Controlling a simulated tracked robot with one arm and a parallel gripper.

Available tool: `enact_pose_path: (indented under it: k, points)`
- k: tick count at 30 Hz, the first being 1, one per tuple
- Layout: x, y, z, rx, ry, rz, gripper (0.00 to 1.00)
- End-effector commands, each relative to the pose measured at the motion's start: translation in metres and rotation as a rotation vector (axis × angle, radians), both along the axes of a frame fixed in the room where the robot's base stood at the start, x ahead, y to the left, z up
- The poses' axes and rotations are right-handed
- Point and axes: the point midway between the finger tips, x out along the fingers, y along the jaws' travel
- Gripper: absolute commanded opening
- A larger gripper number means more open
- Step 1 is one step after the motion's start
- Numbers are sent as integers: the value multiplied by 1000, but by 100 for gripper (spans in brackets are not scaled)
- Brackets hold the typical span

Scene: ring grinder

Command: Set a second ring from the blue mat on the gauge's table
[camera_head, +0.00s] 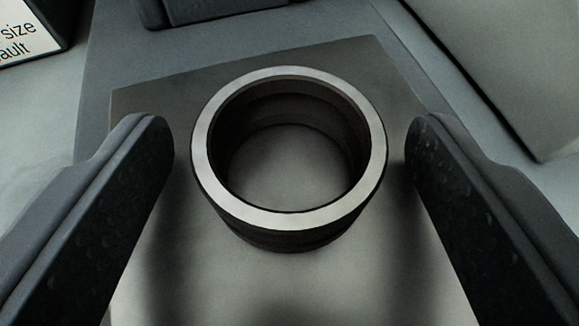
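A steel ring (203,150) with a bright top rim and dark sides stands upright on a flat grey metal plate (150,262), which looks like the gauge's table. My gripper (290,145) is open around the ring. One finger is to its left and one to its right, with a visible gap on each side. Neither finger touches the ring. The plate shows through the ring's open middle. No blue mat and no other ring are in view.
A dark block (215,10) stands behind the plate at the top. A box with a white label reading "size" and "ault" (25,35) is at the top left. A large grey panel (500,60) lies at the top right.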

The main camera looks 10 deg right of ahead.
Motion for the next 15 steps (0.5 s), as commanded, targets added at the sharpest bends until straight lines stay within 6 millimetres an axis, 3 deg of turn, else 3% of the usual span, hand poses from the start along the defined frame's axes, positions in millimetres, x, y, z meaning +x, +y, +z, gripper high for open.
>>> enact_pose_path:
  k: [8,15]
  points:
    - [-15,3,9,1,0,-1,68]
    - [-52,11,25,3,0,-3,68]
